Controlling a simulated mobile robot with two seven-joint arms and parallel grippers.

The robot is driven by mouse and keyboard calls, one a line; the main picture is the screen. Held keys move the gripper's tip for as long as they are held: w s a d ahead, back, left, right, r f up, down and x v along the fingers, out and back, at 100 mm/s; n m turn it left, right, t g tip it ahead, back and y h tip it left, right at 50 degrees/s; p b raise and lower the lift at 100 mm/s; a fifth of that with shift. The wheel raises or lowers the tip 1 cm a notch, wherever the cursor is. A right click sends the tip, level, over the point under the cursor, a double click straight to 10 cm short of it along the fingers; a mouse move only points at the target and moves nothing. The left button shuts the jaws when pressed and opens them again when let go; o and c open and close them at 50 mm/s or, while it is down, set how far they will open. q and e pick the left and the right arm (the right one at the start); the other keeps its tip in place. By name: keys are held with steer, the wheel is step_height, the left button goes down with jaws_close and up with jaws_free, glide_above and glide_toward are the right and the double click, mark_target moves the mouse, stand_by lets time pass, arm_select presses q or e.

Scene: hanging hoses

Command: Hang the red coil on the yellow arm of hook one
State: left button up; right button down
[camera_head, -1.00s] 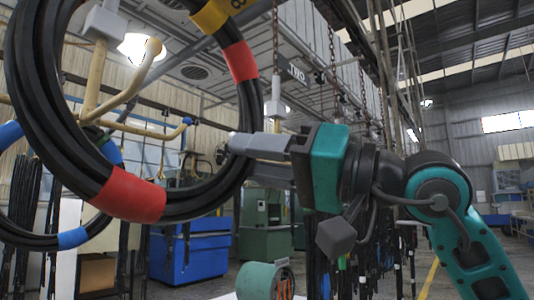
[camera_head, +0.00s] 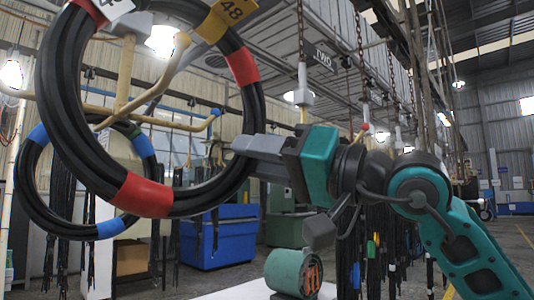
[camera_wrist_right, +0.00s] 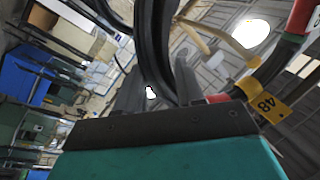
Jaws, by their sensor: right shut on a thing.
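The red coil, a black hose ring with red bands (camera_head: 141,196) and a yellow "48" tag, hangs upright from my right gripper (camera_head: 243,146). The gripper is shut on its right side; the hose also shows between the fingers in the right wrist view (camera_wrist_right: 155,45). Behind the ring stands a cream hook post (camera_head: 125,75). Its cream-yellow arm (camera_head: 160,82) slants up to a rounded tip, seen within the ring's opening. I cannot tell whether the tip passes through the ring or stays behind it. My left gripper is not in view.
A coil with blue bands (camera_head: 110,228) hangs behind at left. A blue-tipped arm (camera_head: 208,122) reaches right from the post. A sign "TWO" (camera_head: 323,56) hangs farther back. A blue cabinet (camera_head: 222,238) and a green drum (camera_head: 292,272) stand below.

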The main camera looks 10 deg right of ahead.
steer(key=shift+w+a+r+p, duration=0.15)
steer(key=shift+w+a+p, duration=0.25)
steer(key=shift+w+a, duration=0.55)
steer(key=shift+w+a+p, duration=0.4)
steer(key=shift+w+a, duration=0.3)
steer(key=shift+w, duration=0.35)
steer(key=shift+w+a+f+b, duration=0.15)
steer(key=shift+w+f+b, duration=0.05)
steer(key=shift+f+b, duration=0.2)
arm_select(q)
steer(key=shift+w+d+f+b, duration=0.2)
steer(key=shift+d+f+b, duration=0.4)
steer(key=shift+b, duration=1.2)
arm_select(e)
steer(key=shift+w+a+f, duration=0.25)
steer(key=shift+w+f, duration=0.05)
steer(key=shift+f, duration=0.6)
steer(key=shift+w+a+f, duration=0.25)
steer(key=shift+w+f, duration=0.1)
steer(key=shift+f, duration=0.5)
steer(key=shift+w+a+f, duration=0.25)
steer(key=shift+w+f, duration=0.05)
steer(key=shift+f, duration=0.7)
